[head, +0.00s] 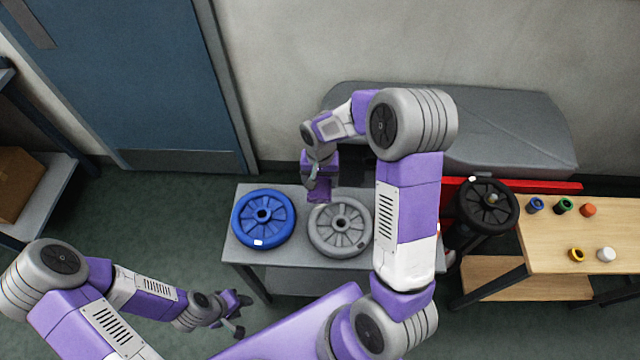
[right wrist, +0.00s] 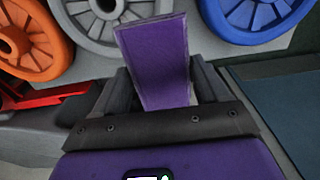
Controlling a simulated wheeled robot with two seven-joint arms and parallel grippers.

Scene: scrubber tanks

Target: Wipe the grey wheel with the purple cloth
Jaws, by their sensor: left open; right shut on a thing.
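The grey wheel (head: 324,241) lies flat on the grey table (head: 240,254), right of the blue wheel (head: 250,238). My right gripper (head: 316,184) is shut on the purple cloth (head: 319,195), just behind the grey wheel's far rim. In the right wrist view the cloth (right wrist: 153,60) stands out between the fingertips (right wrist: 155,85), its end near the rim of the grey wheel (right wrist: 104,8). I cannot tell whether cloth and wheel touch. My left gripper (head: 238,312) is open and empty, low in front of the table.
An orange wheel (right wrist: 30,42) lies beside the grey one, mostly hidden by my right arm in the head view. A black wheel (head: 487,205) sits on a dark stand. A wooden table (head: 560,230) at right holds several small coloured items. A grey machine cover (head: 510,130) lies behind.

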